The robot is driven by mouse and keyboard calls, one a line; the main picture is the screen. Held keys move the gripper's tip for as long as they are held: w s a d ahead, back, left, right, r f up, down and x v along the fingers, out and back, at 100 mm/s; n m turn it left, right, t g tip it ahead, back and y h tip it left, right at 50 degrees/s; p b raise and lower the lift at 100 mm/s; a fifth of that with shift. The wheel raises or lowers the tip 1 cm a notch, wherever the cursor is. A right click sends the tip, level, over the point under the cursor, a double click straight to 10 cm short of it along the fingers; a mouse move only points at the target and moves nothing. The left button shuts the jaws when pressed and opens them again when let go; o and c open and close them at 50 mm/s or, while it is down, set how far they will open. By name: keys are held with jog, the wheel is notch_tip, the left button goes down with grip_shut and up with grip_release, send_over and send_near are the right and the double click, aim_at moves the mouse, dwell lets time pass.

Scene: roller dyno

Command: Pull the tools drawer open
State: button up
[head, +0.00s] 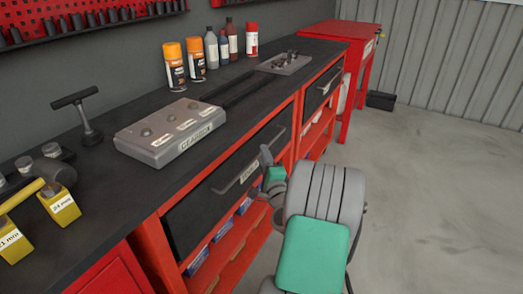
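A wide dark drawer (194,213) is set in the red workbench and appears closed, its front flush with the frame. It carries a long bar handle (230,184) and a small pale label that I cannot read. My gripper (266,160) is at the right end of this handle, seen from behind. Whether it touches the handle is unclear. My wrist hides part of the fingers, so their opening does not show. A second dark drawer (313,98) with a handle sits farther along the bench. I cannot tell which drawer is labelled tools.
The black worktop (105,186) holds a grey box (170,132), several spray cans and bottles, a T-handle tool (84,115) and yellow blocks (60,205). Red shelves with boxes lie below the drawer. A red cabinet (352,70) stands beyond. The concrete floor (440,190) at right is clear.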

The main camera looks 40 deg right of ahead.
jog(key=shift+x, duration=1.2)
grip_shut()
dwell(0.5)
